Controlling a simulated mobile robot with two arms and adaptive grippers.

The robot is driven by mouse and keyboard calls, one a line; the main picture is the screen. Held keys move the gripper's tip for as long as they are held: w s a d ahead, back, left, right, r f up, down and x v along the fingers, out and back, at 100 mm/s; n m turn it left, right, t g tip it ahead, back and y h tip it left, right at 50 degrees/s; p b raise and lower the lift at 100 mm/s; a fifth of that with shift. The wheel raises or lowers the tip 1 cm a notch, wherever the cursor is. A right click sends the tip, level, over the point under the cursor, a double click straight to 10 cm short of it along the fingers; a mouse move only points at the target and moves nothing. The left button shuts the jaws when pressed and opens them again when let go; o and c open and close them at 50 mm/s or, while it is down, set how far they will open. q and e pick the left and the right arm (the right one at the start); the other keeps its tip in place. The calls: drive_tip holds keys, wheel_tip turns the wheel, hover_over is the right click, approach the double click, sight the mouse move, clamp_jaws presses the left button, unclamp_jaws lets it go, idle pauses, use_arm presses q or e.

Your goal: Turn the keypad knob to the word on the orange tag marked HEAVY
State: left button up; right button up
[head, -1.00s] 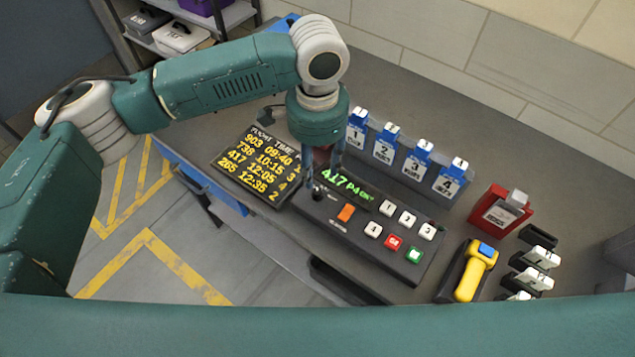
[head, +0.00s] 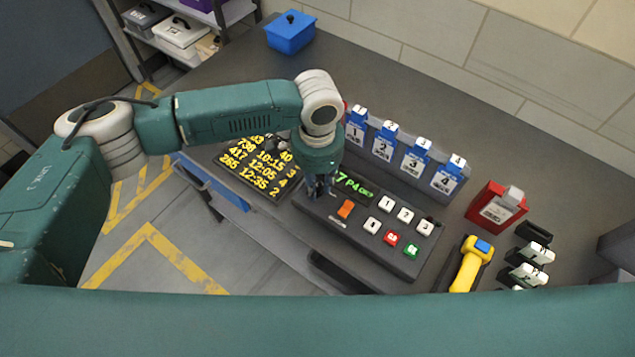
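The dark keypad (head: 385,258) lies on the bench, with white, red and green keys, an orange piece (head: 346,208) and a green-lit display (head: 354,186). My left gripper (head: 319,191) points down at the keypad's left end, its fingertips low over the panel. The fingers look close together, but whether they hold the knob cannot be told. The knob is hidden behind or between them. No tag that reads HEAVY can be made out. My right gripper is not in view.
A flight board (head: 250,180) with yellow text lies left of the keypad. A rack of blue-clipped numbered cards (head: 411,163) stands behind it. A red box (head: 495,207) and a yellow scanner (head: 469,265) stand right. A blue box (head: 290,34) is at the far end.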

use_arm(q)
clamp_jaws()
